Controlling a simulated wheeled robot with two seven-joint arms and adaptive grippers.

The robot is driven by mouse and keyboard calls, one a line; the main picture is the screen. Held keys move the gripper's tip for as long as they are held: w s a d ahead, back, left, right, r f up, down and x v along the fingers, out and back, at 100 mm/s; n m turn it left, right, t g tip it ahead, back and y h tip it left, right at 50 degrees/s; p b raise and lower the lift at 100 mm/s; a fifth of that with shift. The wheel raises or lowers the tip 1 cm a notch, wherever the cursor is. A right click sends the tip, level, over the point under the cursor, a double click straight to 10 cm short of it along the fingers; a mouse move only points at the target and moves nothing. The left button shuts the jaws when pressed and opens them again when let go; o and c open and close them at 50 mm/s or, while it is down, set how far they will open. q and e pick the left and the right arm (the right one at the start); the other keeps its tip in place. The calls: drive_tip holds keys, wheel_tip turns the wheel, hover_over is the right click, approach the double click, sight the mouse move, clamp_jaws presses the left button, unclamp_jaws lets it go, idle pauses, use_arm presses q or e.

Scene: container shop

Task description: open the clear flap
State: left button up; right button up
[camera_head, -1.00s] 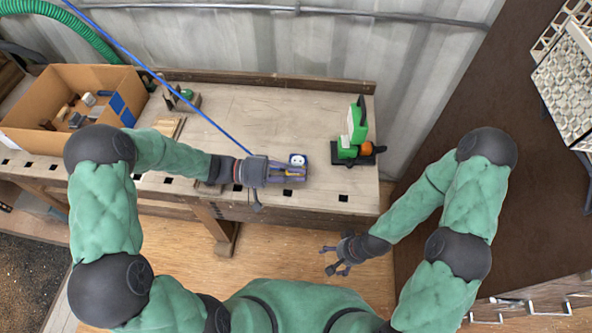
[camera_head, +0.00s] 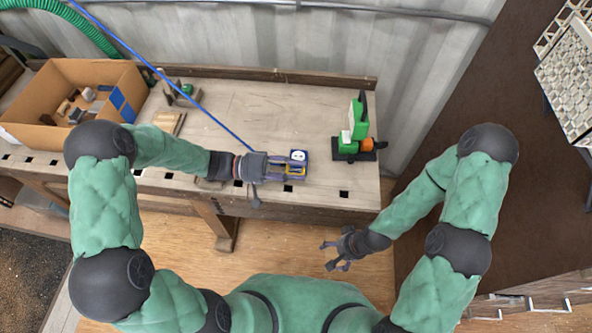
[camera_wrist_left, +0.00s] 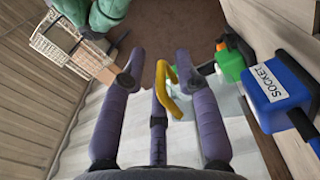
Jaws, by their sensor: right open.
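The blue socket box (camera_wrist_left: 277,93), labelled SOCKET, is at the right of the left wrist view. In the head view its white socket face (camera_head: 298,156) shows on the workbench. A yellow handle (camera_wrist_left: 171,92) curves beside the middle finger of my left gripper (camera_wrist_left: 158,68). A pale, see-through panel, seemingly the clear flap (camera_wrist_left: 232,103), shows faintly between handle and box; its angle is hard to tell. The left fingers lie at the socket's near side; whether they grip the handle is unclear. My right gripper (camera_head: 340,252) is open and empty over the floor.
A green and black tool with an orange knob (camera_head: 357,135) stands right of the socket on the workbench (camera_head: 240,105). A cardboard box (camera_head: 40,135) with small items is at the left.

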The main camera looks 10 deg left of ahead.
use_arm(q)
drive_tip(key=a, duration=1.1)
drive_tip(key=shift+a, duration=0.4)
drive_tip(key=shift+s+f, duration=0.15)
